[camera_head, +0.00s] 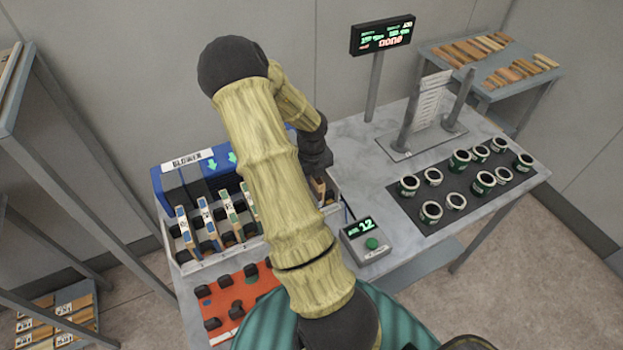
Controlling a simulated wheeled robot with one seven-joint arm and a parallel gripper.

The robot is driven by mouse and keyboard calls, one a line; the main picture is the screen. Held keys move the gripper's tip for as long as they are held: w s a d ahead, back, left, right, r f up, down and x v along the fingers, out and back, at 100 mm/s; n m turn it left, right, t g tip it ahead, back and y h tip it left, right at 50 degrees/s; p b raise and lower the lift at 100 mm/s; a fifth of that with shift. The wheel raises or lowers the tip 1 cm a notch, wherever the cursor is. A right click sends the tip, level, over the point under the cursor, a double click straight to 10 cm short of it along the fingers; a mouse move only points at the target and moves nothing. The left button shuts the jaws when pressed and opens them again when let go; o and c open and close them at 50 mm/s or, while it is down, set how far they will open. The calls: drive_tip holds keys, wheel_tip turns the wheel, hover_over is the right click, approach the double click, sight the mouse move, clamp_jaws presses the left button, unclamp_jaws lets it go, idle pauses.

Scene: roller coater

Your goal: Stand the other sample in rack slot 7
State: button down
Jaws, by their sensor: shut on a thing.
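The pale rack (215,262) stands on the left part of the bench, with several upright thin sample panels in its left slots. A blue-edged panel (184,228) and a green-edged panel (231,215) are among them. My gripper (316,163) is the dark end of the arm, over the rack's right end. It is shut on a sample panel (319,188), of which only a small wooden part shows. The fingertips are mostly hidden. I cannot tell whether the panel sits in a slot; my arm hides the rack's middle, and slot 7 cannot be made out.
A blue blower (170,189) stands behind the rack. An orange tray (222,300) with black holders lies in front. A small counter box (366,240) reads 12. Cans on a dark mat (410,212) fill the right. A sign (382,35) reads DONE. Shelving stands at far left.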

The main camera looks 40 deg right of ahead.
drive_tip(key=shift+f+b, duration=0.35)
drive_tip(key=shift+f, duration=0.25)
drive_tip(key=c, duration=0.8)
unclamp_jaws()
drive_tip(key=shift+c, duration=0.2)
wheel_tip(320, 180, up, 8)
drive_tip(key=p, duration=0.8)
drive_tip(key=shift+a, duration=0.1)
